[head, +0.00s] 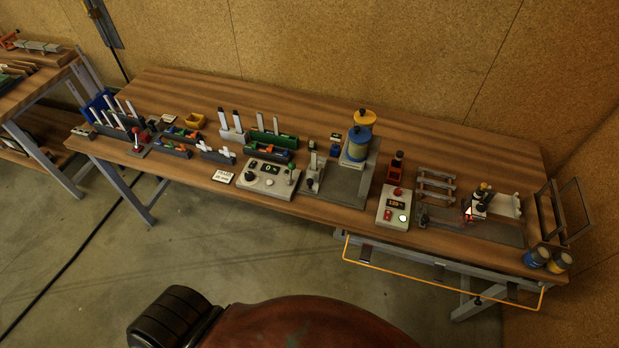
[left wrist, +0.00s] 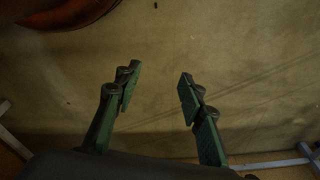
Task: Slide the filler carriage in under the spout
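A station with a blue and yellow cylinder (head: 358,142) stands on a grey base plate (head: 343,187) near the middle of the bench in the head view. A small grey block with an upright post (head: 314,178) stands at the left of that plate. It may be the filler carriage, but it is too small to tell. I cannot make out a spout. My left gripper (left wrist: 158,82) is open and empty in the left wrist view, its two green fingers apart above bare floor. Neither gripper shows in the head view, so my right gripper is not in view.
The wooden bench (head: 270,93) holds a control box with levers (head: 267,178), a box with buttons (head: 394,208), a rack (head: 436,185) and cans (head: 536,257). An orange rail (head: 440,276) runs along the front right. The bench's back strip is clear.

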